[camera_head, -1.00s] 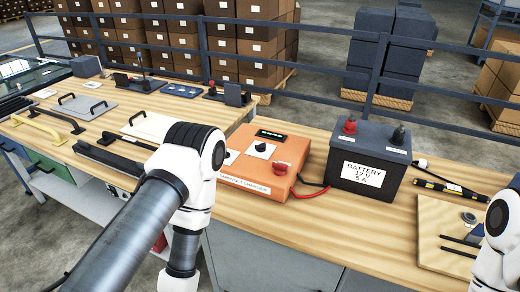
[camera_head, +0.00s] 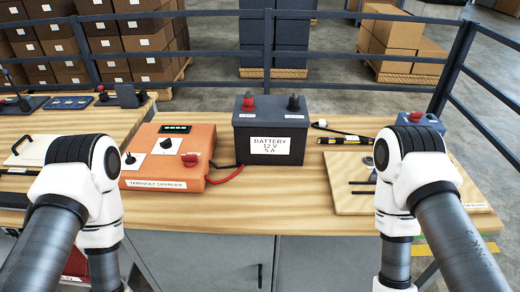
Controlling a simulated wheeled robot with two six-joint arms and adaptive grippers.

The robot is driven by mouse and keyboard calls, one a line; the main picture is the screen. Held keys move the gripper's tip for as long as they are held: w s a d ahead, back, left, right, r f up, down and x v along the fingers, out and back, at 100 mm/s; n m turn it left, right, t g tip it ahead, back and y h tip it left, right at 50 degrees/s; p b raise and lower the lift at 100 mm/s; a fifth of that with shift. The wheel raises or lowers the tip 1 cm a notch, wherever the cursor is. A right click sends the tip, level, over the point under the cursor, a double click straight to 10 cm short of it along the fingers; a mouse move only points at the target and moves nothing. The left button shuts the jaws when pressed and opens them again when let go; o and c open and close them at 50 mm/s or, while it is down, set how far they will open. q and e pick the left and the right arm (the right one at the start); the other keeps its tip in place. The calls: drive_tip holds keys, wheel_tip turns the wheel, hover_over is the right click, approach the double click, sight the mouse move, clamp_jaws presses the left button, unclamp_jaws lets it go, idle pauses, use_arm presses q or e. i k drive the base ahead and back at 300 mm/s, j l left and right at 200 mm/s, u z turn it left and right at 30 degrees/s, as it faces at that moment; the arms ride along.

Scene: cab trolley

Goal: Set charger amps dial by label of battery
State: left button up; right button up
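The orange charger (camera_head: 200,135) stands on the wooden bench, with a lit green display (camera_head: 175,129) on top. Its black dial (camera_head: 166,143) sits on a white plate; the dial's setting is too small to read. A second small black knob (camera_head: 130,158) is at its left and a red knob (camera_head: 190,159) at its right. The dark battery (camera_head: 270,122) stands right of the charger, with a label (camera_head: 270,146) reading "BATTERY 12 V 5 A". My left arm reaches in left of the charger and my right arm right of the battery. Neither gripper's fingers show.
A wooden board (camera_head: 345,185) with dark tools lies at the right, partly behind my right arm. A yellow-black tool (camera_head: 345,140) lies behind it. The bench front (camera_head: 270,210) is clear. A dark railing (camera_head: 215,54) runs behind.

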sight(167, 144)
drive_tip(key=i+j+z, duration=0.2)
drive_tip(key=j, duration=0.2)
drive_tip(key=i+j+z, duration=0.2)
drive_tip(key=j, duration=0.25)
drive_tip(key=j+z, duration=0.15)
drive_tip(key=j, duration=0.3)
